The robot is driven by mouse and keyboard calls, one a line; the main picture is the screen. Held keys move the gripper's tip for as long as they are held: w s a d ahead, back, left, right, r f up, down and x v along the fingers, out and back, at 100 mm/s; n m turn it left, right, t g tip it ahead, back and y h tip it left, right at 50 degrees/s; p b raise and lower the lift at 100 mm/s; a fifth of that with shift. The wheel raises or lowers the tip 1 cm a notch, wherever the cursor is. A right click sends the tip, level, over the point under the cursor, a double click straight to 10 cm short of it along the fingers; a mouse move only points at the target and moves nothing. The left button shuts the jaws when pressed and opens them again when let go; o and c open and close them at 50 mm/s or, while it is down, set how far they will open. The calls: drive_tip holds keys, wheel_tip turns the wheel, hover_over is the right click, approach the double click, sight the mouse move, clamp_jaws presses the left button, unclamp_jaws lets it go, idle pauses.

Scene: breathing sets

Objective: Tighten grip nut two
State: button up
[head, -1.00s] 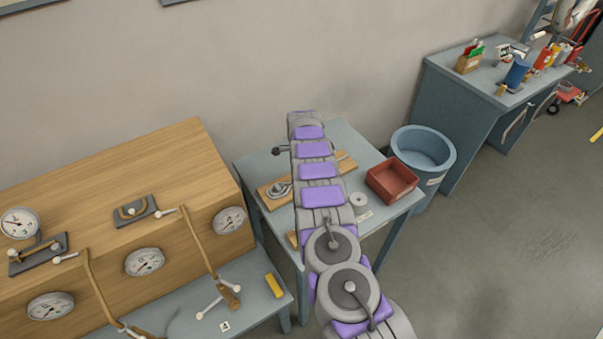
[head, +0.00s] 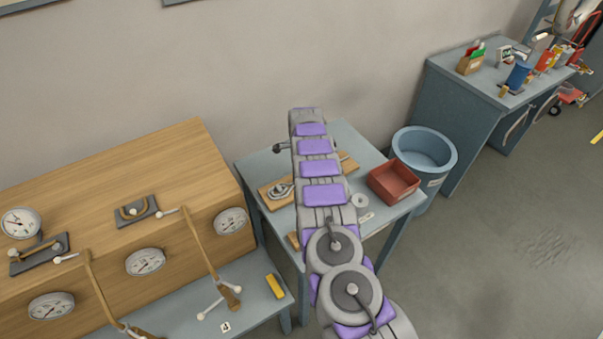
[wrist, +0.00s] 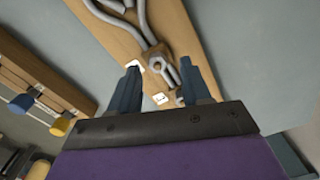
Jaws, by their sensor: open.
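In the wrist view my gripper (wrist: 163,88) is open, with its two dark fingers apart and nothing between them. Beyond the fingertips lies a wooden board (wrist: 188,32) with grey bent tubing (wrist: 144,22) and a small fitting (wrist: 157,66) that shows between the fingers. White labels sit on the board, too small to read. Which fitting is grip nut two I cannot tell. In the head view my arm reaches over the small table (head: 347,137) and hides part of the board (head: 270,195). The gripper's fingers are hidden there.
A red tray (head: 394,181) and a white ring (head: 360,201) are on the table's right side. A blue bin (head: 424,150) stands beside it. A wooden gauge cabinet (head: 120,195) is at left. In the wrist view, a rack with blue and yellow knobs (wrist: 60,126) is at left.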

wheel_tip(320, 180, up, 16)
drive_tip(key=shift+a+p, duration=0.2)
drive_tip(key=shift+p, duration=0.2)
idle(1.2)
